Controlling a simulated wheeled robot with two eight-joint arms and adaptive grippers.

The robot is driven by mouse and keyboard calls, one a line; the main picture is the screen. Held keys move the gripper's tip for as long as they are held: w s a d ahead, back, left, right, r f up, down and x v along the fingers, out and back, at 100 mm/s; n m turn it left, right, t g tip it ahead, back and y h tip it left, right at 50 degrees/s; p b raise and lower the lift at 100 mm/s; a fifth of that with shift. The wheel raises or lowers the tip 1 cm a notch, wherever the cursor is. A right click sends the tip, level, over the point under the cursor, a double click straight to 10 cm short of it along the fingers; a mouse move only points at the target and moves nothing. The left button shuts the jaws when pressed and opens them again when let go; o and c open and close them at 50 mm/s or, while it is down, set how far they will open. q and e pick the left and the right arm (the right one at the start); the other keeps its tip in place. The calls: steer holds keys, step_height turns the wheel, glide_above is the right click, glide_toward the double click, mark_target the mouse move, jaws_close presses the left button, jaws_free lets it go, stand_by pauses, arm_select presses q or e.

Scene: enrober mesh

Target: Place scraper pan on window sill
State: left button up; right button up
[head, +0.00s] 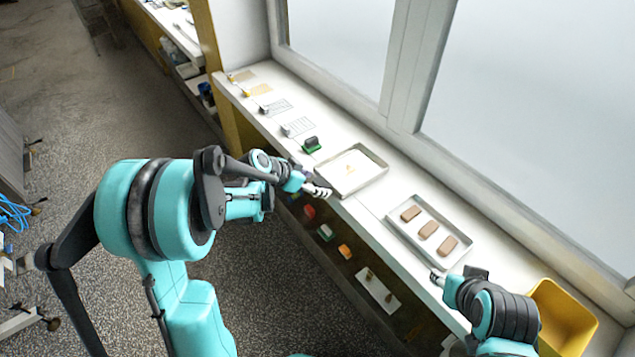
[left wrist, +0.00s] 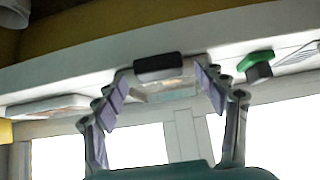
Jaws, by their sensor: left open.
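A shallow metal pan (head: 377,158) with a pale inside and a small yellowish mark lies on the white ledge (head: 355,222) below the window; I take it for the scraper pan. In the left wrist view the pan (left wrist: 180,92) and a black block-like part (left wrist: 158,67) at its edge show between the fingers. My left gripper (head: 318,190) is open at the pan's near left edge; it also shows in the left wrist view (left wrist: 165,95). Whether it touches the pan is unclear. My right gripper (head: 437,277) is near the tray of bars; its jaws are too small to read.
A metal tray (head: 395,225) with brown bars lies right of the pan. A green-and-black item (head: 311,145) and several small wire racks (head: 275,107) lie to the left. A yellow bin (head: 565,318) stands at the right. Lower shelves hold small coloured items.

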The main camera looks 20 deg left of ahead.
arm_select(q)
steer(key=p+v, duration=0.3)
steer(key=v, duration=0.8)
steer(key=s+d+r+n+y, duration=0.2)
steer(key=s+n, duration=0.1)
steer(key=s, duration=0.6)
steer(key=s+d+r+n+y, duration=0.2)
steer(key=s+d+n+y, duration=0.1)
steer(key=s, duration=0.7)
steer(key=shift+n+y, duration=0.3)
steer(key=shift+n, duration=0.5)
